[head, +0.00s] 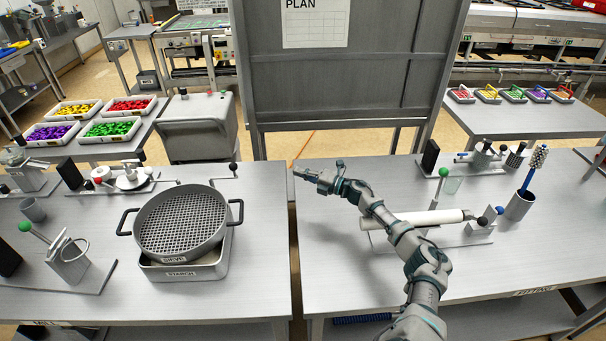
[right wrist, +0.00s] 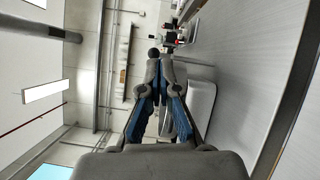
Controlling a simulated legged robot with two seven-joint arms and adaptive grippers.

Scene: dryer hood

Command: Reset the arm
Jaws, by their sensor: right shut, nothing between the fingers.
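My right arm comes in from the bottom of the head view and reaches up and left over the right table. Its gripper (head: 303,173) is near the left edge of that table, above the gap between the two tables. In the right wrist view the gripper's fingers (right wrist: 160,92) are together, with nothing visible between them. The gripper touches nothing that I can see. My left gripper is not in view.
On the left table stands a round sieve (head: 182,222) on a starch tray (head: 180,270). On the right table are a white roller (head: 415,219), a lever with a green knob (head: 443,173) and a cup with a brush (head: 520,205). A grey board (head: 350,85) stands behind.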

